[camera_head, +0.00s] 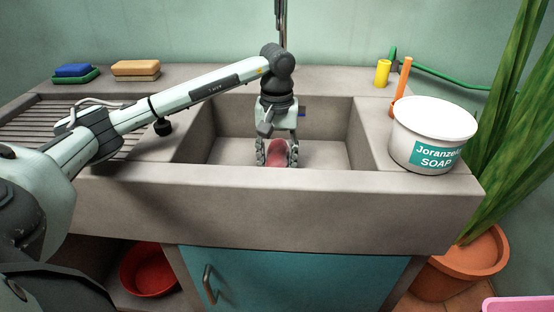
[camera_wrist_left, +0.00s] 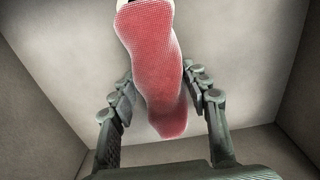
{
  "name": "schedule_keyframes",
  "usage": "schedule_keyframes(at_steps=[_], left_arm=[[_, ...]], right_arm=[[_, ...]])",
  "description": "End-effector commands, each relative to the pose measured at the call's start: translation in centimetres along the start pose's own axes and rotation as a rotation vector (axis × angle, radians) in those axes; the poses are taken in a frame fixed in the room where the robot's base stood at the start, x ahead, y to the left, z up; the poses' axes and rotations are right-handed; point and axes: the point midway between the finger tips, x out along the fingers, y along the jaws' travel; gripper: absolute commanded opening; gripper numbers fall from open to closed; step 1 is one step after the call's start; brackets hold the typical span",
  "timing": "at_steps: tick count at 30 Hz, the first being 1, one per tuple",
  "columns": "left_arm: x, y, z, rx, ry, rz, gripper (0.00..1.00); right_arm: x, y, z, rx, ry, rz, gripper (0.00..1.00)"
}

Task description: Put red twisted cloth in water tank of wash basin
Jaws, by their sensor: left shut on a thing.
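The red twisted cloth (camera_head: 278,153) hangs between the fingers of my left gripper (camera_head: 277,155), inside the basin opening in the head view. My left gripper is shut on the cloth. In the left wrist view the cloth (camera_wrist_left: 160,75) is a long, red, meshed shape between the two fingers (camera_wrist_left: 160,105). The water tank of the wash basin (camera_head: 225,150) is a grey stone recess, with its walls around the gripper. I cannot tell whether the cloth touches the tank floor. My right gripper is not in view.
A white soap bucket (camera_head: 432,135) stands on the right rim. A yellow cylinder (camera_head: 382,73) and an orange stick (camera_head: 401,80) are at the back right. Sponges (camera_head: 136,69) lie on the back left ledge. A ribbed drainboard (camera_head: 60,115) is left of the tank. The tank's front wall is near.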

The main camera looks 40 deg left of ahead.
Motion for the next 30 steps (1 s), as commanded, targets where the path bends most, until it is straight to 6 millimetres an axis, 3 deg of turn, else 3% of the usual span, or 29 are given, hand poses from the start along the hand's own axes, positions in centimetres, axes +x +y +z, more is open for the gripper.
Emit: schedule_keyframes(at_steps=[8,9,13,25,30], left_arm=[[0.2,0.0,0.0,-0.001,0.001,0.001,0.11],[0.1,0.0,0.0,-0.001,0.000,0.000,0.51],[0.1,0.0,0.0,-0.001,0.000,0.000,0.67],[-0.5,0.0,-0.1,-0.001,0.002,0.001,0.67],[-3.5,0.1,-0.1,-0.001,0.005,0.004,0.67]], right_arm=[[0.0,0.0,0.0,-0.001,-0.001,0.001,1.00],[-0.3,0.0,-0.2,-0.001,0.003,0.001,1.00],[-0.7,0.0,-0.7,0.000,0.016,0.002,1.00],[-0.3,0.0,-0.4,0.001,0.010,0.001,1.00],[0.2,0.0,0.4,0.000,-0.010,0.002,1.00]])
